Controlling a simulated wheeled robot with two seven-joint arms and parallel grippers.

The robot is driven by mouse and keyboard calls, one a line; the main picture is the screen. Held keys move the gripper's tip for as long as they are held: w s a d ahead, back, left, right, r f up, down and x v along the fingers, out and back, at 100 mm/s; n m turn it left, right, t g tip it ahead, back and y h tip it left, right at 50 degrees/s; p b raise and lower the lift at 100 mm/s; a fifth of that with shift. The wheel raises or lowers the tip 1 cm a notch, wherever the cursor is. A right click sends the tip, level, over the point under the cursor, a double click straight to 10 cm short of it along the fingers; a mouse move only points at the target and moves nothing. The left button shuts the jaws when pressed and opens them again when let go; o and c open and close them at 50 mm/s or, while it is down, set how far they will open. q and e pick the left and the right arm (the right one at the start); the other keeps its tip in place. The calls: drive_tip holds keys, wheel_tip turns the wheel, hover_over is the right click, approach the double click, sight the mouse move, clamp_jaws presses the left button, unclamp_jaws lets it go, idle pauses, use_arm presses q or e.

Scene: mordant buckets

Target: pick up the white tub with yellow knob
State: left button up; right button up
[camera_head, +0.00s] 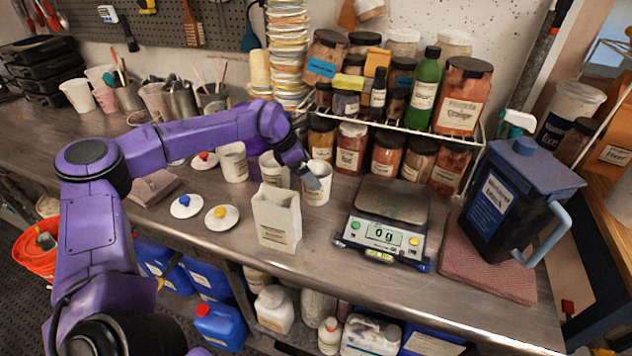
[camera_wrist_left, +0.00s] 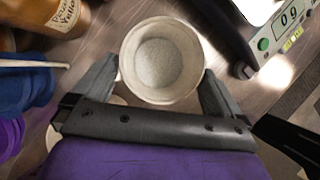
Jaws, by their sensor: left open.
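A white lid with a yellow knob (camera_head: 222,217) lies flat on the bench, apart from any tub. Lids with a blue knob (camera_head: 186,206) and a red knob (camera_head: 204,161) lie near it. An open white tub (camera_head: 318,194) stands left of the scale; in the wrist view this tub (camera_wrist_left: 125,66) holds pale powder and has no lid. My left gripper (camera_head: 312,181) is open, with one finger on each side of this tub; I cannot tell whether they touch it. Two more white tubs (camera_head: 232,163) stand to its left, the nearer one partly hidden by my arm. My right gripper is out of view.
A pale paper bag (camera_head: 278,222) stands just in front of the tub. The scale (camera_head: 385,238) reads 0 g at right, beside a dark blue jug (camera_head: 505,205) on a reddish mat (camera_head: 480,270). A rack of pigment jars stands behind. The bench's front edge is close.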

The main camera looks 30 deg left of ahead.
use_arm(q)
drive_tip(key=x, duration=0.4)
drive_tip(key=shift+d+r+p, duration=0.1)
drive_tip(key=shift+r+p, duration=0.05)
drive_tip(key=shift+p, duration=0.25)
drive_tip(key=shift+r, duration=0.1)
drive_tip(key=c, duration=0.7)
drive_tip(key=shift+c, duration=0.2)
